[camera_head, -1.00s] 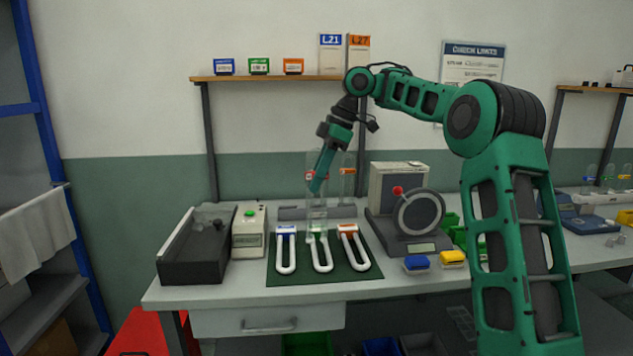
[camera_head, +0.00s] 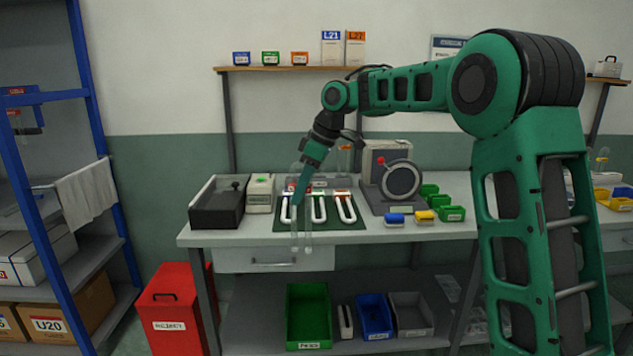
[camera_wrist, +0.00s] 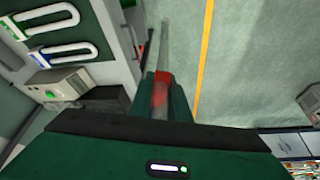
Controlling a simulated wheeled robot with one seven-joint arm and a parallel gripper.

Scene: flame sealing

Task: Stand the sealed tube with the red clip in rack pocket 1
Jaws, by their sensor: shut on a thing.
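My gripper (camera_head: 298,198) is shut on the clear tube with the red clip. It holds it in front of the bench's front edge. The clear glass (camera_head: 294,238) hangs below the fingers across the drawer front, showing as two pale upright lines. In the wrist view the red clip (camera_wrist: 161,90) sits between my fingers (camera_wrist: 163,98), and the clear tube (camera_wrist: 165,45) sticks out beyond them. The low grey rack (camera_head: 333,182) stands at the back of the bench, partly hidden by my arm. A tube with an orange-red clip (camera_head: 345,158) stands there. Pocket numbers cannot be read.
Several white U-shaped holders (camera_head: 345,208) lie on a green mat (camera_head: 357,225). A red bin (camera_head: 175,310) stands on the floor, left of the bench.

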